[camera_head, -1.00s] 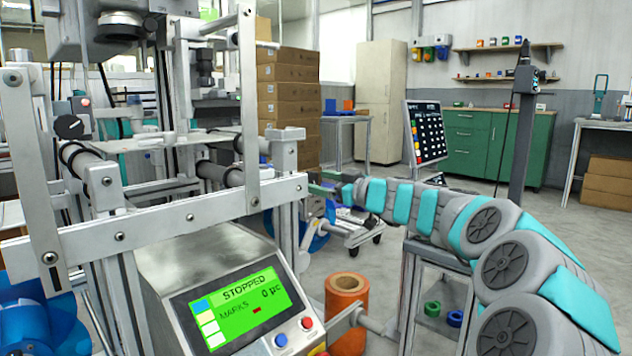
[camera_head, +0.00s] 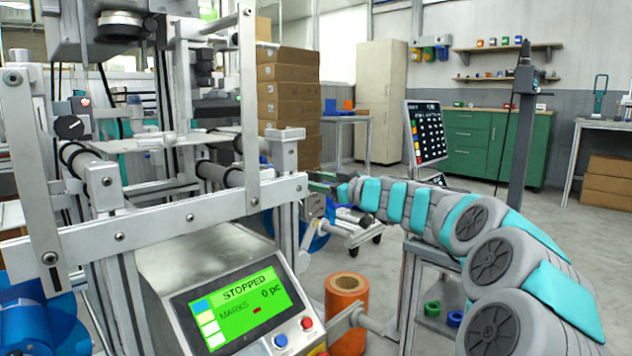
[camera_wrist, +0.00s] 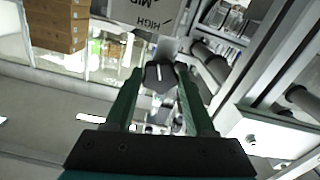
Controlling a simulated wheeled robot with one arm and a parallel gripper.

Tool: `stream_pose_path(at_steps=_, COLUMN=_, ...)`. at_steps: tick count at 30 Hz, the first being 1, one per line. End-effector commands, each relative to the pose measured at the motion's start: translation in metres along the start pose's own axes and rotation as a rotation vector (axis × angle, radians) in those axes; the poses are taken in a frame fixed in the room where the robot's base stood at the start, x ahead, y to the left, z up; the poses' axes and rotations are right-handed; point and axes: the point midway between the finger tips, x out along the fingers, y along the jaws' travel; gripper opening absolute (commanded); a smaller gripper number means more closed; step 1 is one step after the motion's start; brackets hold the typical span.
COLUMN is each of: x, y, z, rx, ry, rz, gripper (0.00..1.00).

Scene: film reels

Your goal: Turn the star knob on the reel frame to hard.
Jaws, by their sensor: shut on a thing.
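My gripper (camera_wrist: 160,80) has two green fingers, shut on a dark knob (camera_wrist: 160,75) with a pale pointer line. The knob sits in front of a light label plate (camera_wrist: 140,12), whose words HIGH and what looks like MID appear upside down. I see no word "hard" on the part of the plate in view. In the head view my gripper (camera_head: 322,184) is beside the right post of the grey reel frame (camera_head: 215,205), and the knob it holds is hidden there. Another black knob (camera_head: 69,127) with a white mark is on a box at the frame's left.
A control panel (camera_head: 240,305) reads STOPPED, MARKS 0 pc. An orange roll (camera_head: 346,312) stands below my arm. A dark post (camera_head: 523,130) rises behind my arm. Stacked cartons (camera_head: 288,90) and a green cabinet (camera_head: 495,140) are farther back. Floor is open at the right.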

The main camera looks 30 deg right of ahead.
Motion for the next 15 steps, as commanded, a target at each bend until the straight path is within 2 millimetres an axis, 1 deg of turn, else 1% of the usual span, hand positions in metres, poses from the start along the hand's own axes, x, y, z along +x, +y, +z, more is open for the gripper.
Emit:
stream_pose_path(at_steps=1, x=0.0000, y=0.0000, z=0.0001, rx=0.000, ry=0.000, rz=0.000, gripper=0.17)
stream_pose_path(at_steps=6, x=-0.0001, y=0.0000, z=0.0001, rx=0.000, ry=0.000, rz=0.000, gripper=0.00)
stream_pose_path(at_steps=15, x=0.0001, y=-0.0003, z=0.0000, rx=0.038, ry=0.001, rz=0.000, gripper=0.00)
